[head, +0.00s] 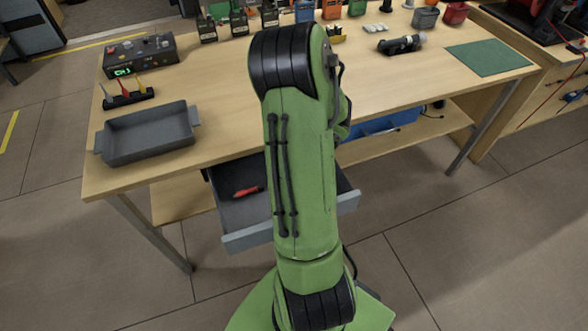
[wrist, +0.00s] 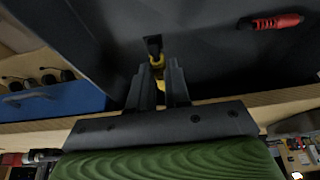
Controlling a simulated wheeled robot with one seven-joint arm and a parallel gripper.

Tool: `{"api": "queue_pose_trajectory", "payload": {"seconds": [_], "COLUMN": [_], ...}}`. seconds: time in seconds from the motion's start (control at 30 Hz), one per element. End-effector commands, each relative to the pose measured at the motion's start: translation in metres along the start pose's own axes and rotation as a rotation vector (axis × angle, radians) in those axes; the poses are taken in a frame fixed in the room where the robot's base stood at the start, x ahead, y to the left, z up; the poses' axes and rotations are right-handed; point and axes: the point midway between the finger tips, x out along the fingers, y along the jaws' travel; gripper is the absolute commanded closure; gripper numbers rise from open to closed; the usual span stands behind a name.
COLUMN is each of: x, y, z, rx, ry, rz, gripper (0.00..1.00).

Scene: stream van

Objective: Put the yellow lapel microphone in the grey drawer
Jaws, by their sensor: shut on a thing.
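The yellow lapel microphone (wrist: 157,61), with a dark end, is between the fingertips of my gripper (wrist: 158,68) in the wrist view. My gripper is shut on it. In the head view my own arm hides both the gripper and the microphone. The grey drawer (head: 246,239) stands open below the table front, partly behind my arm. Its dark inside (wrist: 215,65) fills much of the wrist view behind the microphone. I cannot tell whether the microphone touches the drawer floor.
A red-and-black object (head: 248,191) lies in the drawer and also shows in the wrist view (wrist: 270,22). A grey tray (head: 148,136) stands on the table's left. A green mat (head: 487,58) lies at right.

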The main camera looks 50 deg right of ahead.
Motion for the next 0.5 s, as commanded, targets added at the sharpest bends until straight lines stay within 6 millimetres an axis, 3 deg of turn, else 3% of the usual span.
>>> {"api": "queue_pose_trajectory", "payload": {"seconds": [0.03,0.2,0.43,0.5], "x": [0.019,0.044,0.061,0.070], "y": [0.000,0.000,0.000,0.001], "z": [0.009,0.018,-0.022,-0.014], "rx": [0.002,0.000,-0.006,0.001], "ry": [-0.006,-0.001,0.004,-0.002], "rz": [0.000,0.000,0.001,0.002], "gripper": [1.00,1.00,1.00,1.00]}}
